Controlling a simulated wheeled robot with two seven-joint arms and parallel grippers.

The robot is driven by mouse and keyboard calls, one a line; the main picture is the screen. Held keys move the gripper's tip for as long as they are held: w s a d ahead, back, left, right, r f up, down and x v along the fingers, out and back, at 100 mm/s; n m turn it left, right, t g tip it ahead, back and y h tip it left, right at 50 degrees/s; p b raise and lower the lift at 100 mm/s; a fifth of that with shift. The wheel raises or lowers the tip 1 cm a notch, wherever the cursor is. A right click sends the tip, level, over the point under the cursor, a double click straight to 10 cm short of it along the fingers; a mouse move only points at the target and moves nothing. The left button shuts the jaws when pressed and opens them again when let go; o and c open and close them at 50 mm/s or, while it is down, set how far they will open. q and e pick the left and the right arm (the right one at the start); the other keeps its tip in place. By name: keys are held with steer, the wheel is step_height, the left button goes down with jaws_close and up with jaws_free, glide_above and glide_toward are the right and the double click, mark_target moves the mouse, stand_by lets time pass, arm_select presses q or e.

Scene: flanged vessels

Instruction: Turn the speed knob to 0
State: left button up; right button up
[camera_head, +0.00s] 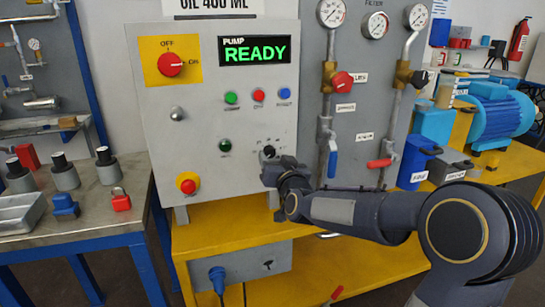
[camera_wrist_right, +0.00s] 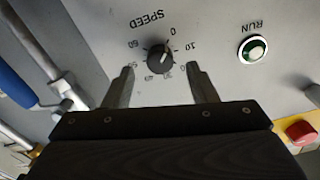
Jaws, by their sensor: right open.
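The speed knob (camera_wrist_right: 160,58) is a small round black knob on the grey panel, ringed by numbers from 0 to 60. Its pale pointer mark is small, and I cannot read its exact number. In the head view the knob (camera_head: 269,151) shows just above my right gripper (camera_head: 270,172), which is partly hidden by its own wrist. In the right wrist view my right gripper (camera_wrist_right: 160,70) is open, with one finger on each side of the knob and a gap to it on both sides. My left gripper is in neither view.
A green RUN button (camera_wrist_right: 253,49) sits beside the knob. A red emergency button (camera_head: 187,184), a red OFF/ON switch (camera_head: 170,64) and a READY display (camera_head: 254,50) share the panel. A valve with a blue handle (camera_head: 332,160) stands right of my right gripper.

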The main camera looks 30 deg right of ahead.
steer(key=v, duration=0.5)
stand_by(0.4)
steer(key=s+a+f+n+g+y, duration=0.1)
steer(key=s+a+f+g+y, duration=0.3)
steer(key=s, duration=0.6)
steer(key=s+a+f+n+g+y, duration=0.15)
steer(key=s+a+f+g, duration=0.35)
steer(key=s, duration=0.5)
steer(key=s+a+f+n+g+y, duration=0.1)
steer(key=s+a+f+g+y, duration=0.15)
steer(key=s+a+f, duration=0.5)
step_height(320, 180, up, 22)
steer(key=s+d+p, duration=0.1)
steer(key=s+p, duration=0.1)
steer(key=p, duration=1.8)
steer(key=shift+s+d+f, duration=0.15)
steer(key=shift+s+d, duration=0.05)
steer(key=shift+n, duration=0.25)
